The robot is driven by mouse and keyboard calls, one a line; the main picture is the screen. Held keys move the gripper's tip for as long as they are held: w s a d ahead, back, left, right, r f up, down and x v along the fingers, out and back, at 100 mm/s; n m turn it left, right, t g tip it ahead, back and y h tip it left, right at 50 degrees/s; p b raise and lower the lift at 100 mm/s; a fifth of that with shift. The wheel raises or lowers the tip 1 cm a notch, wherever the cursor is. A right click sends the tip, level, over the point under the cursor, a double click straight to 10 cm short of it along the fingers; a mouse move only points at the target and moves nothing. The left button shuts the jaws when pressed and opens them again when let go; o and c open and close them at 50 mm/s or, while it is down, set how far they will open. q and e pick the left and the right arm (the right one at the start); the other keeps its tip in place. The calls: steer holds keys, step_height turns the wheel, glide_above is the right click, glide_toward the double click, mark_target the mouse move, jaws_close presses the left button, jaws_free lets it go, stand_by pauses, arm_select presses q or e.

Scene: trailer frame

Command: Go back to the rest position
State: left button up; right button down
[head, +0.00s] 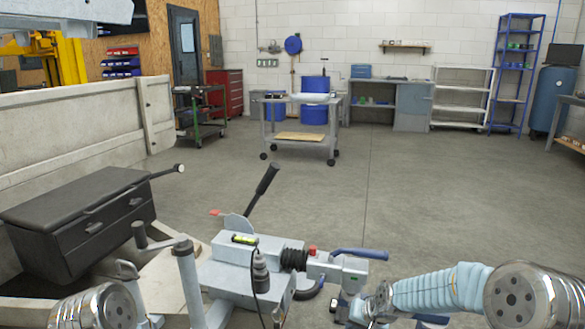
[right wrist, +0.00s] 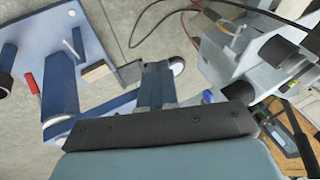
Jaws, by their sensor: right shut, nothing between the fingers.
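My right arm comes in from the right in the head view, with a chrome joint and a pale blue ribbed sleeve. My right gripper (head: 350,308) is low in that view, just below the trailer coupling (head: 325,268). In the right wrist view the fingers of the right gripper (right wrist: 157,85) are together with nothing between them. Of my left arm only a chrome joint shows at the bottom left edge of the head view. I do not see the left gripper.
The trailer frame's drawbar with a black-handled lever (head: 262,188) lies close in front. A black drawer box (head: 85,215) and a pale side wall (head: 70,130) stand at left. A wheeled cart (head: 300,125) stands farther back. The concrete floor at right is open.

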steer(key=s+a+f+g, duration=0.2)
steer(key=s+a+f, duration=0.1)
steer(key=s+f, duration=0.95)
steer(key=s+a+f+g, duration=0.1)
steer(key=s+f, duration=0.2)
steer(key=s, duration=0.5)
steer(key=s+a+f+n+g, duration=0.1)
steer(key=s+f, duration=0.2)
steer(key=s, duration=0.5)
steer(key=shift+s+a+f+y, duration=0.15)
steer(key=shift+s+f+y, duration=0.15)
